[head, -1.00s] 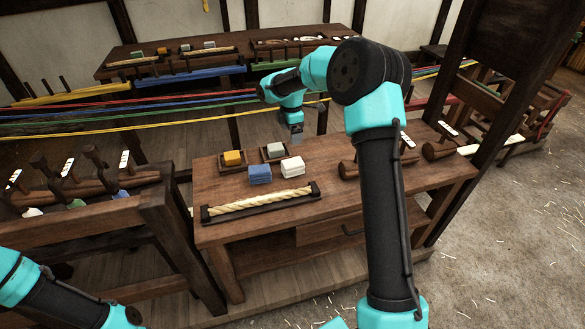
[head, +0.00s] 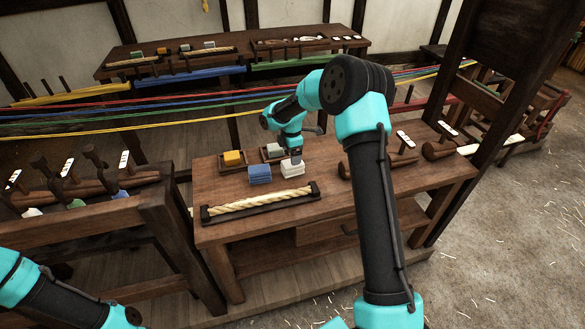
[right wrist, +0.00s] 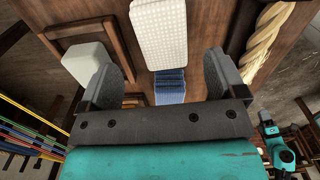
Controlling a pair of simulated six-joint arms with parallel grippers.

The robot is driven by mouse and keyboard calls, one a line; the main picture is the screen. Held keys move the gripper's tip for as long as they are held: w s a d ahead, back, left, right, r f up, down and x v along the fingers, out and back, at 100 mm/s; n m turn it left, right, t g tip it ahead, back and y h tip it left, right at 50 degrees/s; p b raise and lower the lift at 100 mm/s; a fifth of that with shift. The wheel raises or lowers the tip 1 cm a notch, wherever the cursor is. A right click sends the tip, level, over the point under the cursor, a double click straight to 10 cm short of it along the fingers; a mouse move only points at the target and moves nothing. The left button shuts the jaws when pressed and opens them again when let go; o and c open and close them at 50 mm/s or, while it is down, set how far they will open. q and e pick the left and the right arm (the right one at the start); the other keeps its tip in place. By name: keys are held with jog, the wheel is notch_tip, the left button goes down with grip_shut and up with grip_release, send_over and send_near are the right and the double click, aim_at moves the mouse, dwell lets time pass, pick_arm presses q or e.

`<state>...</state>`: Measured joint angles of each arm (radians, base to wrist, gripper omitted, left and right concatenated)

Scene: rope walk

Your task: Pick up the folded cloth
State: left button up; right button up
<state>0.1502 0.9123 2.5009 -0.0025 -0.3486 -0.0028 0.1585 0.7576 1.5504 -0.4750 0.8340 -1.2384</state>
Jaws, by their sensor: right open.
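A white folded cloth (head: 293,171) lies on the wooden bench, and a blue folded cloth (head: 260,175) lies just left of it. My right gripper (head: 294,158) is low over the white cloth, fingers pointing down. In the right wrist view the gripper (right wrist: 166,75) is open and empty. There the white cloth (right wrist: 160,32) shows a waffle weave, ahead of the fingers, and the blue cloth (right wrist: 170,86) shows between them. Whether the fingers touch the white cloth is unclear. My left arm shows at the lower left, its gripper out of frame.
A rope in a dark holder (head: 262,201) lies in front. Wooden tools (head: 388,155) stand to the right. Coloured strands (head: 130,112) run behind the bench.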

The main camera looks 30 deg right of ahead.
jog(key=shift+s+d+f, duration=0.1)
jog(key=shift+f, duration=1.2)
jog(key=shift+s+f, duration=0.1)
jog(key=shift+f, duration=1.2)
jog(key=shift+c, duration=0.3)
jog(key=c, duration=1)
jog(key=shift+r, duration=0.2)
notch_tip(320, 180, up, 10)
jog(key=shift+f, duration=0.15)
